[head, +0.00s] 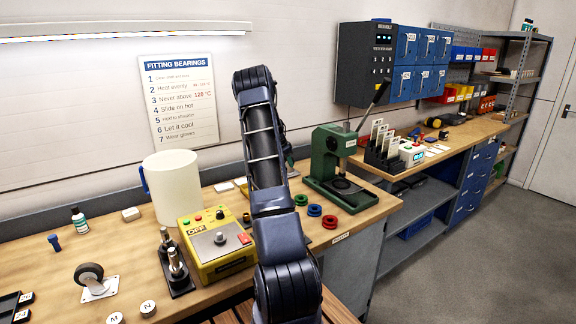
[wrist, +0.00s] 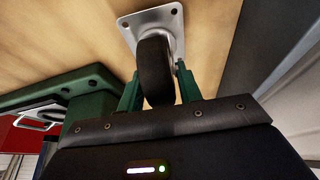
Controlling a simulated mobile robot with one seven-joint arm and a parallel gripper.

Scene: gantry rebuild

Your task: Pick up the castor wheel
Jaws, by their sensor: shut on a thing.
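In the wrist view my gripper (wrist: 158,88) is shut on a castor wheel (wrist: 154,70), its green fingers on either side of the dark wheel. The castor's pale metal plate with corner holes faces away from my gripper, against the wooden bench top; whether it touches the wood I cannot tell. In the head view my arm hides my gripper and this held castor. Another castor wheel (head: 90,272), dark with a metal plate, sits on the bench at the lower left of the head view, well apart from my arm.
A yellow control box (head: 215,245), metal posts on a dark base (head: 175,265) and a white jug (head: 172,188) stand left of my arm. A green press (head: 335,165) stands right, with red and green rings (head: 314,210) before it.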

